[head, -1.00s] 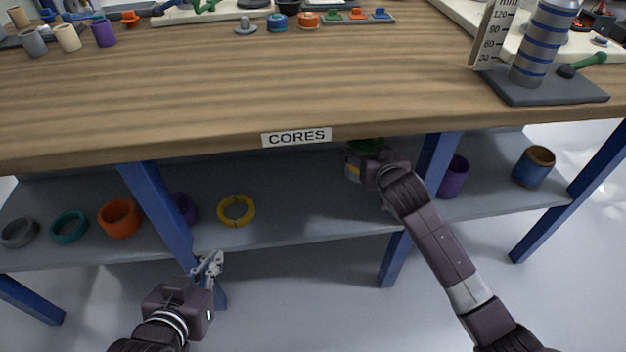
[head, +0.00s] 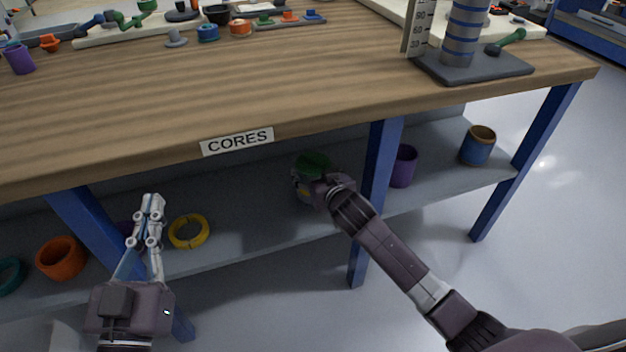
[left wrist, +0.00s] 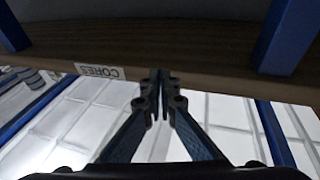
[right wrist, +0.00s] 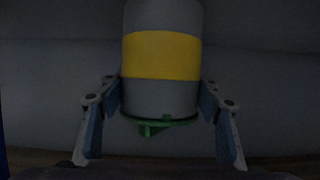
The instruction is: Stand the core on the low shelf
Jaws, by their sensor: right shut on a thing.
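The core is a grey cylinder with a yellow band (right wrist: 161,55) and a green piece (right wrist: 160,122) at one end. In the head view, the core's green end (head: 313,162) is uppermost and its body is partly hidden by my right gripper (head: 318,188). My right gripper (right wrist: 160,115) is shut on the core, one finger on each side. It holds it over the low grey shelf (head: 262,205), beneath the tabletop. I cannot tell whether its base touches the shelf. My left gripper (head: 152,202) is shut and empty, in front of the shelf, and shows in the left wrist view (left wrist: 161,75).
A yellow ring (head: 188,243), an orange ring (head: 61,258), a purple cup (head: 403,166) and a blue cylinder (head: 478,145) are on the shelf. Blue legs (head: 378,160) stand along the front. The tabletop edge with the CORES label (head: 237,140) overhangs the shelf.

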